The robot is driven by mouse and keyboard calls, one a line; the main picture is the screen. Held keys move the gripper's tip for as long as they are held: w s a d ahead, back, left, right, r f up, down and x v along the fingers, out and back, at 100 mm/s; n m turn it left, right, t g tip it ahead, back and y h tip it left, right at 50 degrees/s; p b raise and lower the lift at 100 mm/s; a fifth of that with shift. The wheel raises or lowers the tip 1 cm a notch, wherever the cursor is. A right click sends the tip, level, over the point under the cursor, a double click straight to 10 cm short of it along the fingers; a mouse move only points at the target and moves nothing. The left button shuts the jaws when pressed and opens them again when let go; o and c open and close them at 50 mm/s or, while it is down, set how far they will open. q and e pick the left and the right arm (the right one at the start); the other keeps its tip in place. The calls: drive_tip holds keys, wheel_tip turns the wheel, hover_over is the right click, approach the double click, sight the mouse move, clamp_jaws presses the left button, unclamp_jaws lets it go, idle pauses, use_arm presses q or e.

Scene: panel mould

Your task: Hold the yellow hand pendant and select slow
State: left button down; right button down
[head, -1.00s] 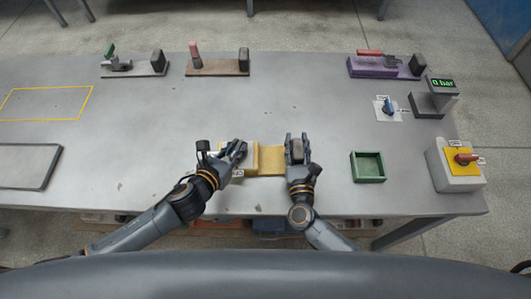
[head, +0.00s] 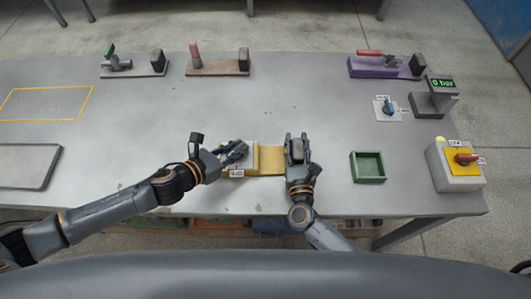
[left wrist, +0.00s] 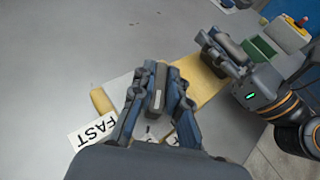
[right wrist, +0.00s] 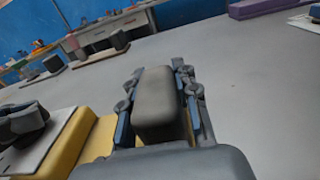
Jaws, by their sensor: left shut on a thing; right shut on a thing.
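The yellow hand pendant (head: 268,161) lies near the front edge of the table, with a pale face plate on its left part. My left gripper (head: 238,152) is over that plate, shut on a dark selector knob (left wrist: 157,100) with a pale line on top. A FAST label (left wrist: 97,132) lies beside the knob in the left wrist view; another label is mostly hidden by the fingers. My right gripper (head: 297,140) is shut on the grey block-shaped grip (right wrist: 155,100) at the pendant's right end.
A green tray (head: 367,167) and a grey box with a red switch (head: 462,160) stand to the right. A blue knob (head: 389,105) and a 0 bar display (head: 441,84) are behind them. Clamps (head: 120,62) line the back. The table middle is clear.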

use_arm(q)
drive_tip(key=c, duration=1.3)
unclamp_jaws()
drive_tip(key=shift+v, duration=6.05)
use_arm(e)
drive_tip(key=c, duration=0.9)
unclamp_jaws()
